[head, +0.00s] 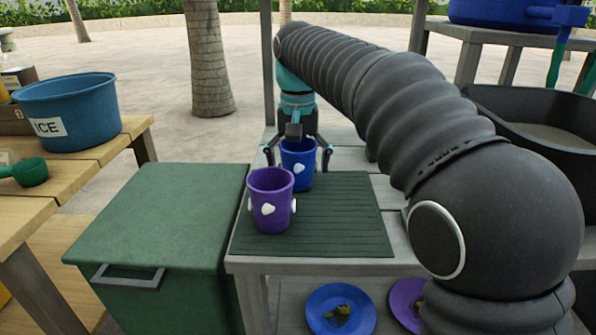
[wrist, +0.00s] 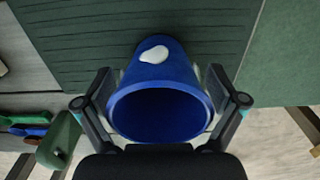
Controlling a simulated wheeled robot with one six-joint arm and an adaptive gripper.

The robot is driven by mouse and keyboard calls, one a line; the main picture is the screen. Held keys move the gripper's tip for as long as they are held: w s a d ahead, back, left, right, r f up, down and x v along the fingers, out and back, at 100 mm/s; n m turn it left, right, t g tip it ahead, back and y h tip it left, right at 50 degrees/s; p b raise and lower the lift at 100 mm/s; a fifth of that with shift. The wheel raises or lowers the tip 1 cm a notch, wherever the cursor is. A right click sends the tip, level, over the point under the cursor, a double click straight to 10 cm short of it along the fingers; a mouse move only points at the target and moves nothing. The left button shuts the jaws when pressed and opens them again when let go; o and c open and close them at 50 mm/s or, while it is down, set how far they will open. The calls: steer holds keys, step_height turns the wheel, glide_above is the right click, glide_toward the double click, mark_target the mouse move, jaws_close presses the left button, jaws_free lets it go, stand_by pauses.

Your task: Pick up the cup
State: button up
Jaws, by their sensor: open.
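Two cups stand upright on a dark green ribbed mat (head: 330,222). The purple cup (head: 271,205) with white spots is nearer the front. The blue cup (head: 299,168) with a white spot stands just behind it to the right. My gripper (head: 298,160) is at the blue cup, with one finger on each side of it. In the wrist view the blue cup (wrist: 158,75) sits between the open fingers of my gripper (wrist: 160,115), its dark mouth towards the camera. I cannot tell whether the fingers touch it. The purple cup is not visible in the wrist view.
A green lidded bin (head: 160,215) stands left of the mat's table. A blue ICE bucket (head: 66,110) and a green scoop (head: 30,172) are on the wooden table at left. A black basin (head: 510,95) is at right. Blue (head: 325,318) and purple (head: 404,300) plates lie below.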

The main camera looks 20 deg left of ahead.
steer(key=shift+f, duration=0.2)
steer(key=c, duration=1)
steer(key=shift+c, duration=0.2)
